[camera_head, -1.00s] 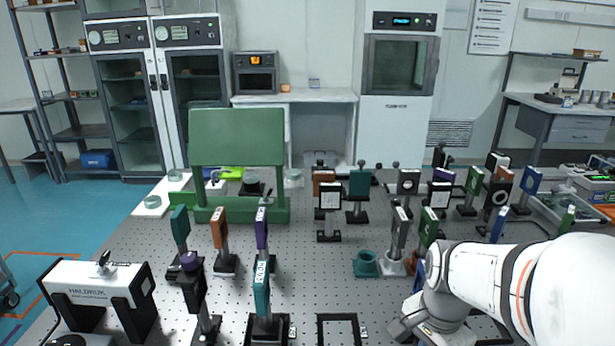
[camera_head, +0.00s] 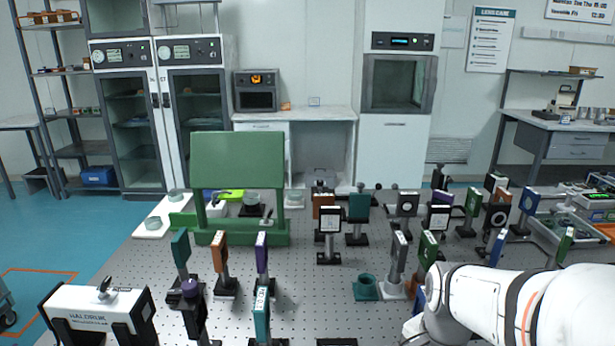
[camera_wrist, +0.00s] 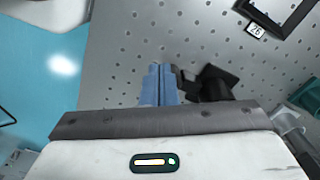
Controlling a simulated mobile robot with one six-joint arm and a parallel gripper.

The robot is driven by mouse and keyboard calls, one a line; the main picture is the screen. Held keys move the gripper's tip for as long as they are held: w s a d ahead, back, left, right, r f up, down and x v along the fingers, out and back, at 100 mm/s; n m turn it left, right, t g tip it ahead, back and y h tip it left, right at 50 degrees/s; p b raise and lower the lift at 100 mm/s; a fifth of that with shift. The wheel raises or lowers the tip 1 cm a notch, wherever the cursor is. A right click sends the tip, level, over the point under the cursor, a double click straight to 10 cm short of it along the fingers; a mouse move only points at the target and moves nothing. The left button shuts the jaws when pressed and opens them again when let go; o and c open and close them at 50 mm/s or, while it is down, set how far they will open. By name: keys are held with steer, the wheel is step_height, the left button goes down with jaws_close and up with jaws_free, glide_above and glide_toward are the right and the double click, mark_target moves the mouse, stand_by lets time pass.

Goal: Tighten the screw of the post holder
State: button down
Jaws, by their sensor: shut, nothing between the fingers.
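My gripper (camera_wrist: 160,85) shows in the wrist view with its blue-grey fingers shut and nothing between them. A dark post holder (camera_wrist: 215,85) lies just right of the fingers in that picture, over the perforated table; I cannot tell whether they touch. Its screw cannot be made out. In the head view, several posts with optics stand on the table, among them a teal one (camera_head: 261,315) at the front and a purple one (camera_head: 262,258) behind it. I cannot tell which of them the task's post holder is. My gripper is outside the head view.
The perforated optical table (camera_head: 320,290) is crowded with mounts at the right. A green stand (camera_head: 238,165) is at the back left, a white device (camera_head: 97,305) at the front left. A black frame (camera_wrist: 278,18) lies at the upper right of the wrist view.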

step_height(320, 180, up, 4)
steer(key=p, duration=0.2)
steer(key=shift+p, duration=0.3)
steer(key=f+b, duration=0.2)
steer(key=w+f+b, duration=0.1)
steer(key=f+b, duration=0.1)
steer(key=w+a+f+b, duration=0.1)
steer(key=f+b, duration=0.1)
steer(key=shift+w, duration=0.15)
steer(key=shift+d, duration=0.25)
stand_by(0.7)
